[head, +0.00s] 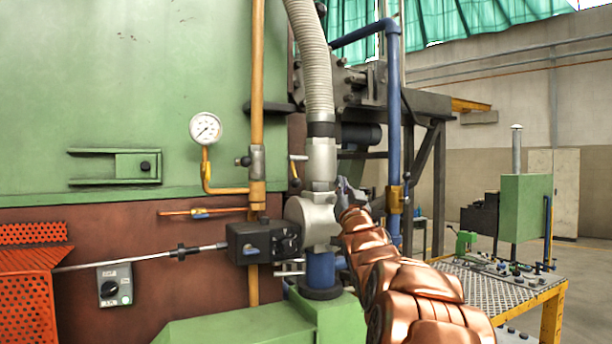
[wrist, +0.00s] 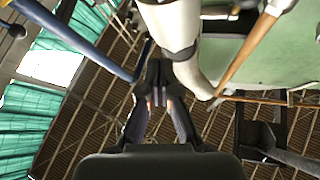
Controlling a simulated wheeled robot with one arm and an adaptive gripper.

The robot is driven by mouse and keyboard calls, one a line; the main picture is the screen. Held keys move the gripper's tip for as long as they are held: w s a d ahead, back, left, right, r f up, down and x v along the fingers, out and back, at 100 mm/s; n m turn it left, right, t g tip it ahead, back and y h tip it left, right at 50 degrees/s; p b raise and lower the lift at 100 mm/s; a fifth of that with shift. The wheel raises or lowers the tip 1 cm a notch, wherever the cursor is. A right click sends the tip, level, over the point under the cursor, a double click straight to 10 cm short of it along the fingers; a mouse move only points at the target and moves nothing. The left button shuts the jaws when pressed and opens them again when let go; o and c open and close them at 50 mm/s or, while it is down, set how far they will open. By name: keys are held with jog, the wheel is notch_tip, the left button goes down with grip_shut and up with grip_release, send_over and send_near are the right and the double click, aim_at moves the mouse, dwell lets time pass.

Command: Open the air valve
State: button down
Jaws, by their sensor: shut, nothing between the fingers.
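In the head view a pale grey valve body (head: 318,218) stands below a ribbed hose (head: 312,60), with a dark actuator box (head: 262,242) on its left. I cannot tell for certain which part is the air valve. My gripper (head: 345,188) is just right of the pale pipe, partly hidden by my copper-coloured arm. In the wrist view my gripper (wrist: 159,78) is shut and empty, its tips close to the pale pipe (wrist: 172,25); contact cannot be told.
A blue pipe (head: 393,110) with an orange fitting rises right of my gripper. A yellow pipe (head: 257,80) with a pressure gauge (head: 205,128) runs on the left. A metal-mesh table (head: 490,285) stands at the right. A green base (head: 240,325) lies below the valve body.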

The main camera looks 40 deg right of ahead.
jog(key=s+d+r+m+g+h+p, duration=0.1)
jog(key=s+d+r+m+g, duration=0.1)
jog(key=d+g, duration=0.3)
jog(key=s+d+r+m+g+h+p, duration=0.1)
jog(key=s+d+r+m+g, duration=0.15)
jog(key=d, duration=0.35)
jog(key=n+t+y+p, duration=0.2)
jog(key=n+y+p, duration=0.1)
jog(key=n+y, duration=0.9)
send_near(294, 172)
jog(key=w+d+f+m+y+p, duration=0.1)
jog(key=w+d+f+p, duration=0.1)
jog(key=w, duration=0.3)
jog(key=shift+d+f+m+y+p, duration=0.25)
jog(key=shift+d+m+y+p, duration=0.1)
jog(key=shift+y, duration=0.05)
